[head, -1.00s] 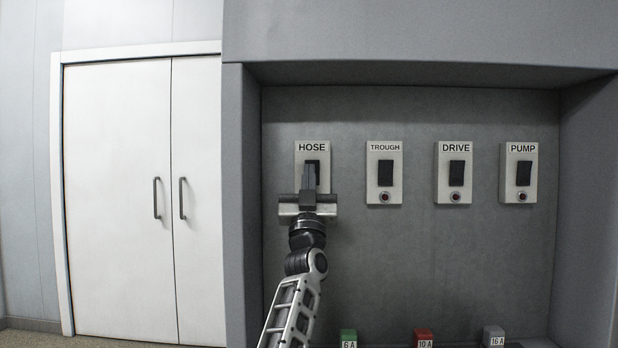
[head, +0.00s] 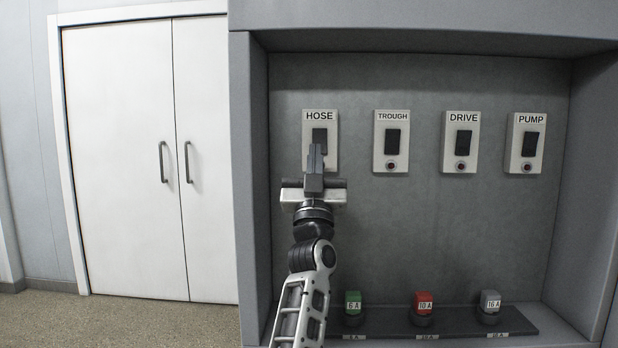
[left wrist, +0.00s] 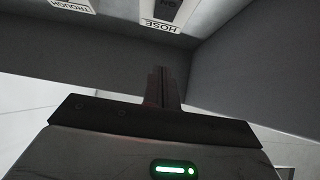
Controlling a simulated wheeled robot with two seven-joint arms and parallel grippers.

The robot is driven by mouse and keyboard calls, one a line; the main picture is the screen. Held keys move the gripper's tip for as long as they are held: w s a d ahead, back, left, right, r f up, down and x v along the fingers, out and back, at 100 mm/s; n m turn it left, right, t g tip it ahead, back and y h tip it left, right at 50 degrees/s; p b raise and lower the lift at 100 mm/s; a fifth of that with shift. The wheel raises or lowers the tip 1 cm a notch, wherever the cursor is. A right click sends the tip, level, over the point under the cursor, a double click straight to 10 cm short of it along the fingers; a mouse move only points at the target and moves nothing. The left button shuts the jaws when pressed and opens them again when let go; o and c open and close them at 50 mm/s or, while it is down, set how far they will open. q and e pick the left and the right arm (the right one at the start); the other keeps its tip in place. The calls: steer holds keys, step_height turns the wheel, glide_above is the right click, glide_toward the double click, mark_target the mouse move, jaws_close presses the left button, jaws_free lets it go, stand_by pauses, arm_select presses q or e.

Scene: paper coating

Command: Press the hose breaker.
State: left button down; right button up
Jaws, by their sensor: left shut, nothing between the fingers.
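The hose breaker (head: 320,135) is a dark rocker on a white plate labelled HOSE, leftmost in the row on the recess's back wall. My left gripper (head: 315,155) is shut and empty, its fingers pointing up in front of the plate's lower part. It hides the lower part of the plate, where the other plates carry a red lamp. In the left wrist view the shut fingers (left wrist: 162,85) stand below the HOSE plate (left wrist: 160,25), with a gap in the picture between them and it. My right gripper is not in view.
Plates labelled TROUGH (head: 391,140), DRIVE (head: 461,141) and PUMP (head: 525,142) sit to the right. The recess's left wall (head: 252,190) is close to my arm.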

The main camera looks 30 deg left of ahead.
arm_select(q)
steer(key=shift+s+d+r+b+v, duration=0.1)
steer(key=shift+v, duration=0.8)
steer(key=shift+s+d+r+b+v, duration=0.1)
steer(key=shift+r+b+v, duration=0.05)
steer(key=shift+v, duration=0.8)
steer(key=shift+s+d+r+b+v, duration=0.1)
steer(key=shift+v, duration=0.8)
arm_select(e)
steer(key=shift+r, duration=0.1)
